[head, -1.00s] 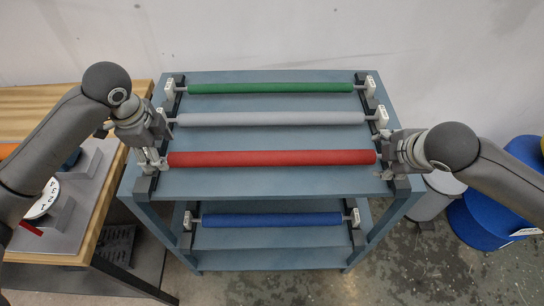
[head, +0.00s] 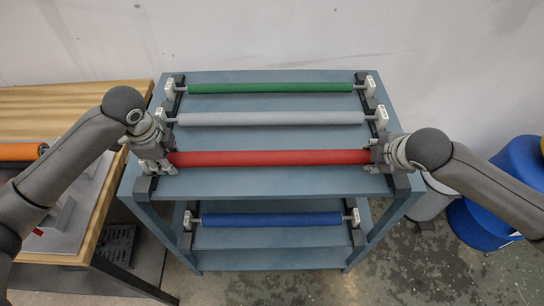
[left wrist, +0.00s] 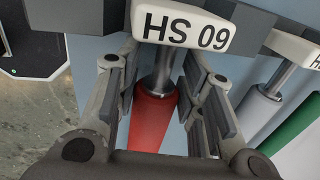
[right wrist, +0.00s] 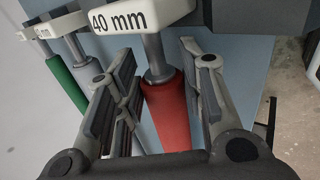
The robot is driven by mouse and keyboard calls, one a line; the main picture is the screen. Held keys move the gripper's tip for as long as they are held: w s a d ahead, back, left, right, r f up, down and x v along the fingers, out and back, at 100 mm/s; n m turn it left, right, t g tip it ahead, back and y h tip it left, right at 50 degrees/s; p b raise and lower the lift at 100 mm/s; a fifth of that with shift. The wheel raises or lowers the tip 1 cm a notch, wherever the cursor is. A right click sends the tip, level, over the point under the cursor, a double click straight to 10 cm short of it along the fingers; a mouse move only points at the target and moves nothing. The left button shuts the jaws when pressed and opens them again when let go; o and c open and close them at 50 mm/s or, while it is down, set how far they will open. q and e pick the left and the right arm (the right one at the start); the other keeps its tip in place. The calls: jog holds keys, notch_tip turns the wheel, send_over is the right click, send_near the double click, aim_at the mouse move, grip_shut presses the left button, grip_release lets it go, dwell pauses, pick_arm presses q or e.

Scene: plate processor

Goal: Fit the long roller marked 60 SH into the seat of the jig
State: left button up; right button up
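The red roller (head: 270,158) lies front-most on the top shelf of the blue-grey rack. Its left-end tag (left wrist: 186,27) reads 60 SH upside down in the left wrist view; its right-end tag (right wrist: 125,17) reads 40 mm. My left gripper (head: 166,161) is open, its fingers on either side of the roller's left end (left wrist: 152,115). My right gripper (head: 376,155) is open, its fingers on either side of the right end (right wrist: 167,110). A grey plate with blocks (head: 70,220), possibly the jig, is on the wooden table, partly hidden by my left arm.
A grey roller (head: 270,119) and a green roller (head: 270,88) lie behind the red one on the rack (head: 270,182). A blue roller (head: 270,220) lies on the lower shelf. An orange cylinder (head: 18,151) is on the wooden table (head: 50,98). A blue drum stands at right.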

pick_arm(q)
grip_shut()
pick_arm(e)
grip_shut()
pick_arm(q)
jog(key=shift+r, duration=0.25)
pick_arm(e)
jog(key=shift+r, duration=0.25)
